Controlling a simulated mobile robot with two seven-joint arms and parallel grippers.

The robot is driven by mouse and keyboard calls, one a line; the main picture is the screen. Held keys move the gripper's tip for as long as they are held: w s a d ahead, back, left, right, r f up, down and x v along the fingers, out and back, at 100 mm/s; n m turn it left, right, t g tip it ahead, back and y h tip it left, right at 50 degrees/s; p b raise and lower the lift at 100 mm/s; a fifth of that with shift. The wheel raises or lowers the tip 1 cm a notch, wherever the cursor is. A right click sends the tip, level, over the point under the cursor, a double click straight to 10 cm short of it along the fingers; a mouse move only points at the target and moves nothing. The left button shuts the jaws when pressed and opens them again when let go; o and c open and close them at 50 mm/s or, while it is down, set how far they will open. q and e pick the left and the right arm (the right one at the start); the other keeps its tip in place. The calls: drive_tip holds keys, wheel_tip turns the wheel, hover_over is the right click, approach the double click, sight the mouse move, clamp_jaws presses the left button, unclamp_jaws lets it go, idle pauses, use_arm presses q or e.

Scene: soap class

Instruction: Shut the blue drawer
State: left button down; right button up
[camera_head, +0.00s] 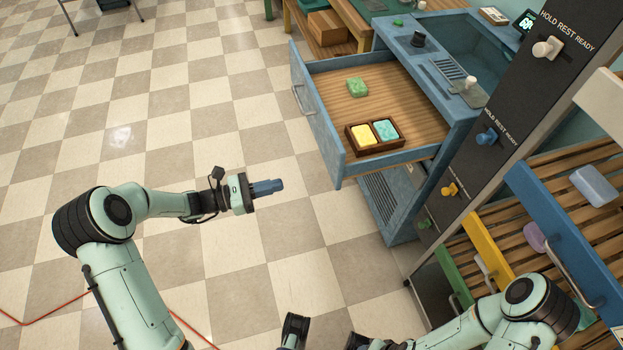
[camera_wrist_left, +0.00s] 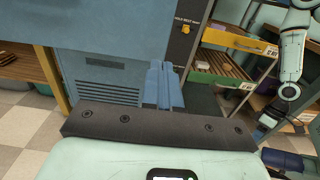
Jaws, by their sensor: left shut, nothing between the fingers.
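A blue drawer (camera_head: 318,115) stands pulled well out of the blue cabinet (camera_head: 400,205), its front with a metal handle facing left. Its wooden floor carries a green soap (camera_head: 357,87) and a brown tray (camera_head: 351,146) with a yellow and a turquoise soap. My left gripper (camera_head: 268,187) is shut and empty, in the air lower left of the drawer front and apart from it. In the left wrist view its closed blue fingers (camera_wrist_left: 163,85) point toward the blue cabinet (camera_wrist_left: 108,80).
A dark panel (camera_head: 487,140) with colored knobs stands right of the cabinet. A slatted rack at the right has a blue-fronted drawer (camera_head: 565,235), a yellow one (camera_head: 487,248) and a green one (camera_head: 453,276). The checkered floor (camera_head: 130,140) at the left is mostly free.

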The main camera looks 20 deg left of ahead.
sight(335, 171)
use_arm(q)
drive_tip(key=b+x, duration=0.1)
drive_tip(key=x, duration=1.2)
drive_tip(key=shift+w+d, duration=0.3)
use_arm(e)
drive_tip(key=shift+w+f, duration=0.4)
drive_tip(key=shift+f, duration=0.25)
use_arm(q)
drive_tip(key=shift+d, duration=0.1)
